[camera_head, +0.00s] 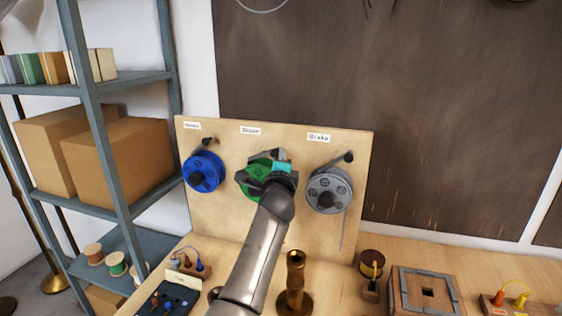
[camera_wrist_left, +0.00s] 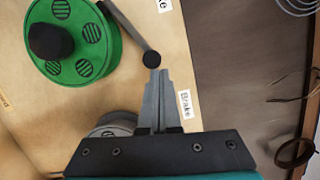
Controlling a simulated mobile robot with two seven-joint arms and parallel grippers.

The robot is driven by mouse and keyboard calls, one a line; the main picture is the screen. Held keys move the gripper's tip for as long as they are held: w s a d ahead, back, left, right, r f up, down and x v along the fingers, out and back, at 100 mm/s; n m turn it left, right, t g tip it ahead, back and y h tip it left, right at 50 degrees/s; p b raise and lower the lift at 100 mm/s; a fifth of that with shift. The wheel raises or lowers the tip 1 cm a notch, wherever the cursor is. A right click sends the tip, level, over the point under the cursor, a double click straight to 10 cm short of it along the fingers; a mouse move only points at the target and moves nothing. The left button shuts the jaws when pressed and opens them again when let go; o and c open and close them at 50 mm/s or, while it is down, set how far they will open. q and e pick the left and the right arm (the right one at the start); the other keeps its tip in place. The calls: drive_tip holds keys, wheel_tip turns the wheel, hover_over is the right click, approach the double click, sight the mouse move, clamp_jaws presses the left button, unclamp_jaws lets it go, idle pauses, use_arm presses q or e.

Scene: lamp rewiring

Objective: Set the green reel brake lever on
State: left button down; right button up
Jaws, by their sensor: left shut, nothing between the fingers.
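The green reel (camera_head: 257,165) hangs in the middle of the wooden board, partly hidden by my left gripper (camera_head: 282,156) in the head view. In the left wrist view the green reel (camera_wrist_left: 72,40) shows at the upper left with a black hub knob. Its grey brake lever (camera_wrist_left: 128,30) runs from the reel's edge to a round black knob (camera_wrist_left: 151,59). My left gripper (camera_wrist_left: 154,75) is shut and empty, its fingertips at the lever knob; they seem to touch it. In the head view this lever is mostly hidden. My right gripper is not in view.
A blue reel (camera_head: 203,172) hangs left and a grey reel (camera_head: 328,190) right, each with its own lever, on the board (camera_head: 230,225). A brass post (camera_head: 294,285), a wooden box (camera_head: 424,290) and a dark spool (camera_head: 371,264) stand on the bench below.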

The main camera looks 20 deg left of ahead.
use_arm(q)
drive_tip(key=shift+a+r+n+p, duration=0.3)
drive_tip(key=shift+r+n+p, duration=0.15)
drive_tip(key=shift+n+p, duration=0.25)
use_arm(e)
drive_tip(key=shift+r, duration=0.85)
use_arm(q)
drive_tip(key=shift+f, duration=0.1)
